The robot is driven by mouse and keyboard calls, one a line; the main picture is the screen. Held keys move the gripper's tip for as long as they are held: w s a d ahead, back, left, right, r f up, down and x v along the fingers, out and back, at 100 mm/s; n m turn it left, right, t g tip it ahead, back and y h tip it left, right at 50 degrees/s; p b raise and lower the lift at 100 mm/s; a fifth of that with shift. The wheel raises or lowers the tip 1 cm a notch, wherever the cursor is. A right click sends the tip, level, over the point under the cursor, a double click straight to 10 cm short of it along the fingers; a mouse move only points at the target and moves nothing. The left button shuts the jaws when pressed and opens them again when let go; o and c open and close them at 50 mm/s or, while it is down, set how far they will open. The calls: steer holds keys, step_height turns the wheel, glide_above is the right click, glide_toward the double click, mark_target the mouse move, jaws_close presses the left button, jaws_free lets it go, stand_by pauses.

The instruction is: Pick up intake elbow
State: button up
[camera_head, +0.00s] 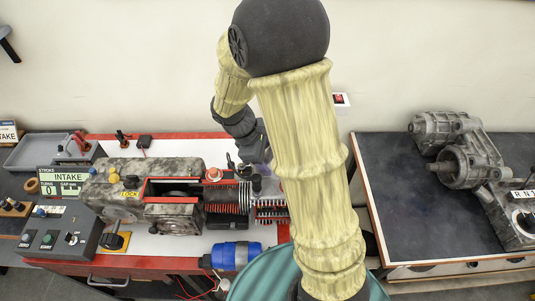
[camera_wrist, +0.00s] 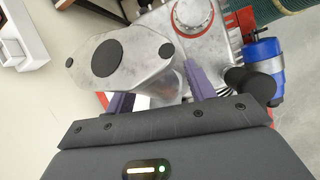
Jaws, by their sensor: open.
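The intake elbow appears to be the grey metal piece (camera_wrist: 147,72) in the wrist view, with a flat flange, a dark round opening and two dark bolt holes. Its tube runs down between the two purple fingers of my gripper (camera_wrist: 158,84). My gripper is open, with one finger on either side of the tube; whether either finger touches it I cannot tell. In the head view my gripper (camera_head: 257,158) is low over the right end of the engine block, and I cannot make out the elbow clearly there.
The engine (camera_head: 150,185) stands on a red-edged bench, with a blue cylinder (camera_head: 236,256) at its front right. A dark bench at right holds a metal gearbox (camera_head: 460,165).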

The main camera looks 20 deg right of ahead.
steer(key=shift+a, duration=0.2)
steer(key=shift+s, duration=0.15)
jaws_close()
steer(key=shift+d, duration=0.1)
steer(key=shift+r, duration=0.1)
steer(key=shift+r, duration=0.2)
step_height(320, 180, up, 10)
steer(key=shift+f+b, duration=0.25)
steer(key=shift+b, duration=0.05)
stand_by(0.4)
